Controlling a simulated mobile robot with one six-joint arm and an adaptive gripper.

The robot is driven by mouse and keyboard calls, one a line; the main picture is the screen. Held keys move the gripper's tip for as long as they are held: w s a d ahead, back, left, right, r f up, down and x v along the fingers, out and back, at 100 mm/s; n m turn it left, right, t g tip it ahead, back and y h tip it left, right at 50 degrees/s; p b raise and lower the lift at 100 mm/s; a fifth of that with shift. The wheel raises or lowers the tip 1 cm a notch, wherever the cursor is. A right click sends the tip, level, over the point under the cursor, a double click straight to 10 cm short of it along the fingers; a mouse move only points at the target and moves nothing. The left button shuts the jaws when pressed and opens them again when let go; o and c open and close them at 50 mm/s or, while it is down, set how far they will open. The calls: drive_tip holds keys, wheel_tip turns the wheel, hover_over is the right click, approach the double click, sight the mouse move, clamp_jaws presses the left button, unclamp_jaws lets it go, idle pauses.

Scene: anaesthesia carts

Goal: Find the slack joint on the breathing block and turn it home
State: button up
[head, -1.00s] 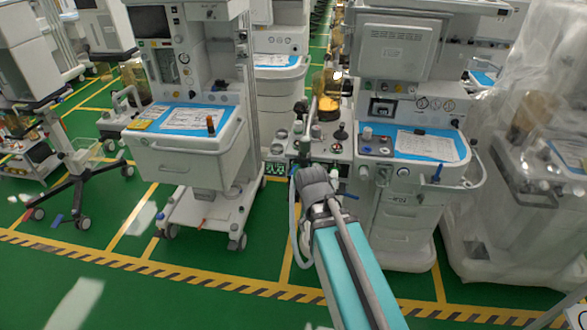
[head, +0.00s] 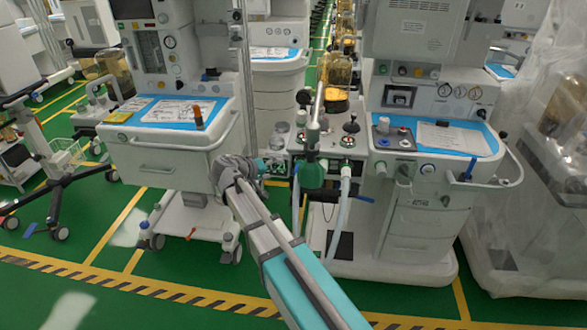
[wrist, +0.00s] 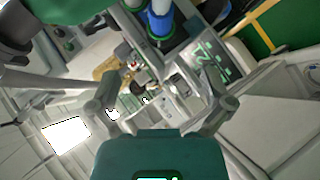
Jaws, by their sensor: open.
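The breathing block (head: 330,143) stands between two carts in the middle of the head view. It carries clear domes, knobs, an amber canister (head: 337,70) and an upright grey post. A dark green bag (head: 311,175) hangs at its front beside pale hoses (head: 345,190). My gripper (head: 284,167) is at the block's left front, small and partly hidden. In the wrist view my gripper (wrist: 160,100) has its fingers spread with nothing held between them. A blue cuff on a white fitting (wrist: 160,24) lies beyond the fingers. I cannot tell which joint is slack.
The left cart (head: 165,160) has a blue top and stands close to my arm. The right cart (head: 420,210) adjoins the block. A plastic-wrapped machine (head: 540,190) stands at far right. Green floor with yellow lines (head: 110,235) is clear in front.

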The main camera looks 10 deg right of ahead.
sight(297, 164)
drive_tip(key=shift+w+a+r, duration=0.1)
drive_tip(key=shift+w+a, duration=0.3)
drive_tip(key=shift+w, duration=0.25)
drive_tip(key=b+x, duration=0.5)
drive_tip(key=x, duration=0.8)
drive_tip(key=shift+w+d, duration=0.2)
drive_tip(key=shift+d, duration=0.05)
drive_tip(key=shift+r, duration=0.1)
drive_tip(key=c, duration=1.1)
